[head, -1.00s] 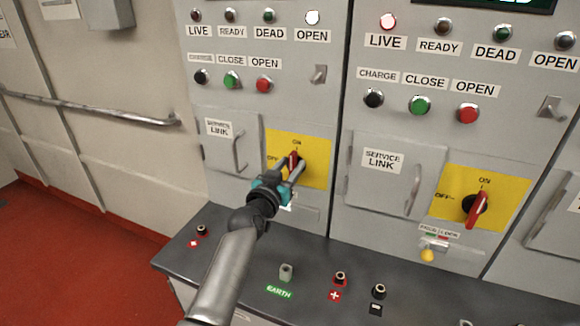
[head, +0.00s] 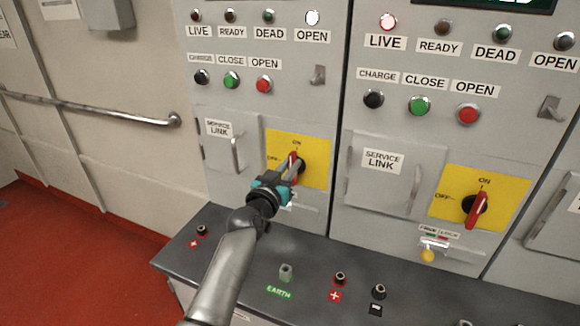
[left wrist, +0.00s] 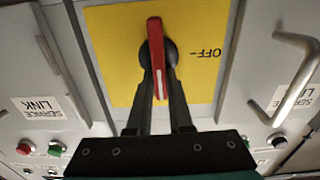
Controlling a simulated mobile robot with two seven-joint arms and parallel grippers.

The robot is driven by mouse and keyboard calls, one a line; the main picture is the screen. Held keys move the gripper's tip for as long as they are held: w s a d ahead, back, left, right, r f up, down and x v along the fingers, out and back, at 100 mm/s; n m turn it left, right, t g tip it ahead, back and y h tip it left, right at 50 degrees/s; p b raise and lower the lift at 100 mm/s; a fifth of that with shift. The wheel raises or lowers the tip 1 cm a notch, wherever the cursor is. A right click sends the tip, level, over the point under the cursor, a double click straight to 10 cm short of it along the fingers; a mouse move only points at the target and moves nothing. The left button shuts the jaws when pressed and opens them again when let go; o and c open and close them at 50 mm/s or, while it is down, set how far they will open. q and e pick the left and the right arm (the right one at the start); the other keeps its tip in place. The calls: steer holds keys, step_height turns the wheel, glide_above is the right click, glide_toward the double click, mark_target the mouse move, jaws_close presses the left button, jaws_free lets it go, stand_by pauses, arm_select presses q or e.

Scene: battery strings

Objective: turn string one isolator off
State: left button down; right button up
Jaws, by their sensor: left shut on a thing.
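The isolator on the left panel has a red handle (head: 293,165) on a black hub over a yellow plate (head: 315,147) marked ON and OFF. My left gripper (head: 292,172) is shut on this handle; in the left wrist view its two dark fingers (left wrist: 160,92) lie on either side of the red handle (left wrist: 155,40). A second isolator with a red handle (head: 477,209) is on the right panel. No string number shows. My right gripper is out of view.
A lit white OPEN lamp (head: 312,17) is on the left panel, a lit red LIVE lamp (head: 388,21) on the right one. A service link door with a pull handle (head: 236,155) stands left of my gripper. A dark ledge (head: 240,275) with terminals lies below.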

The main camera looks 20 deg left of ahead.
arm_select(q)
steer(key=shift+a+f+n, duration=0.3)
steer(key=shift+f+n, duration=0.05)
steer(key=shift+n, duration=2.5)
steer(key=shift+a+f+n, duration=0.3)
steer(key=shift+n, duration=2.6)
steer(key=shift+a+f+n, duration=0.3)
steer(key=shift+f+n, duration=0.05)
steer(key=shift+n, duration=2.8)
steer(key=c, duration=0.8)
jaws_free()
steer(key=s, duration=1)
steer(key=s+a+p, duration=0.1)
steer(key=s, duration=0.4)
steer(key=shift+a, duration=0.1)
